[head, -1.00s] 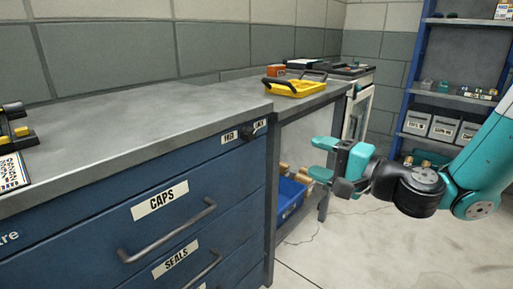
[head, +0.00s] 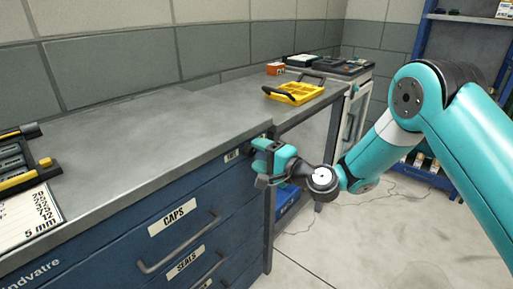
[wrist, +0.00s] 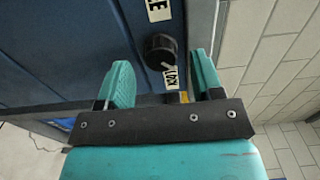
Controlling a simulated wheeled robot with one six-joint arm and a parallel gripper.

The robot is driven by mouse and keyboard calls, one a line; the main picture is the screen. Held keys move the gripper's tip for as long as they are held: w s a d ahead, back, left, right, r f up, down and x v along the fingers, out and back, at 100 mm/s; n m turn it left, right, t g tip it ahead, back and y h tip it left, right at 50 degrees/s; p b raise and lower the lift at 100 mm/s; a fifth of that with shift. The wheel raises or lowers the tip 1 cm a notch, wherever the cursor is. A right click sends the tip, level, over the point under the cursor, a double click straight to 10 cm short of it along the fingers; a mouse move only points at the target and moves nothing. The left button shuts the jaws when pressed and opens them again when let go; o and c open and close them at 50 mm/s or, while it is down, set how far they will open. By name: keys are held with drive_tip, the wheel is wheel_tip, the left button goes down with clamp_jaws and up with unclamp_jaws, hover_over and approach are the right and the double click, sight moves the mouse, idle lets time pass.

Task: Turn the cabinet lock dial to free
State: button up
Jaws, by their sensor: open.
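The lock dial (wrist: 160,48) is a round black knob on the blue cabinet front. In the wrist view its pale pointer mark faces the LOCK label (wrist: 170,79). A second label (wrist: 158,10), cut off at the top edge with an E showing, is on the dial's other side. My gripper (wrist: 161,61) is open, its teal fingers apart on either side of the dial's near edge, with no clear contact. In the head view my gripper (head: 266,158) is at the cabinet's upper right corner and hides the dial. A small label (head: 231,155) shows left of it.
A yellow tray (head: 296,93) stands on the grey worktop (head: 150,125). A blue bin (head: 287,203) is under the bench beside the cabinet. The floor at right is open.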

drive_tip(key=shift+x, duration=0.8)
drive_tip(key=c, duration=0.9)
